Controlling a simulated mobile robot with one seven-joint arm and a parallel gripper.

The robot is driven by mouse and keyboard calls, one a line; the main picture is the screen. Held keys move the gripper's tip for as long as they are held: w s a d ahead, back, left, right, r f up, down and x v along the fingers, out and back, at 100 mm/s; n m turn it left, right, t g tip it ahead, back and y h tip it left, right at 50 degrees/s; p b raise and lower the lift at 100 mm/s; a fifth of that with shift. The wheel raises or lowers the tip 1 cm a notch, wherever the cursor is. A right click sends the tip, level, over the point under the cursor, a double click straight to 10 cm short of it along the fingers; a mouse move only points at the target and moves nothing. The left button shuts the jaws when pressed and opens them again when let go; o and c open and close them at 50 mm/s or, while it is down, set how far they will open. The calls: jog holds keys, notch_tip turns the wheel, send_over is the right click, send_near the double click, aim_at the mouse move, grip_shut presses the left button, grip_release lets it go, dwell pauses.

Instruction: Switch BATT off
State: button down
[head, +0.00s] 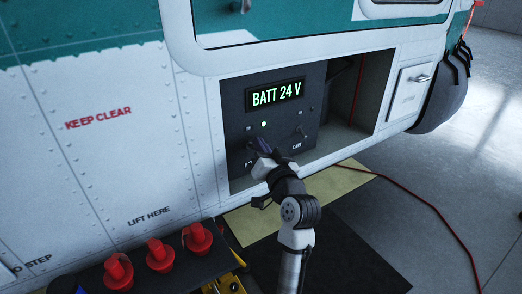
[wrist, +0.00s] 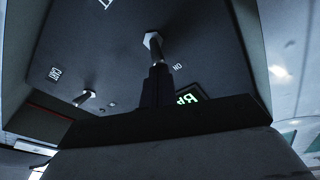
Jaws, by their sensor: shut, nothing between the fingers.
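The dark switch panel (head: 286,113) sits in an open bay in the helicopter's side. Its lit display (head: 276,95) reads "BATT 24 V", and a small green lamp glows below it. The left toggle is mostly hidden by my gripper (head: 259,144) in the head view. In the wrist view this toggle (wrist: 153,42) has a metal lever, with an "ON" label beside it. My shut gripper (wrist: 157,85) is at the lever's tip, with nothing held; I cannot tell whether they touch.
The bay's right part (head: 352,95) is open, with a red cable inside. A small handled door (head: 410,90) is to its right. Red capped items (head: 160,254) stand on a dark surface at lower left. A red cable (head: 440,215) runs across the floor.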

jog(key=shift+f+b, duration=0.3)
jog(key=shift+b, duration=0.05)
jog(key=t+b, duration=0.1)
jog(key=b, duration=0.3)
jog(key=f+t+b, duration=0.1)
jog(key=t+b, duration=0.1)
jog(key=b, duration=0.2)
jog(key=m+t+y+b, duration=0.1)
jog(key=b, duration=0.4)
jog(key=shift+s+d+f+t, duration=0.1)
jog(key=shift+s+f+t, duration=0.15)
jog(key=shift+t, duration=0.05)
jog(key=shift+r, duration=0.1)
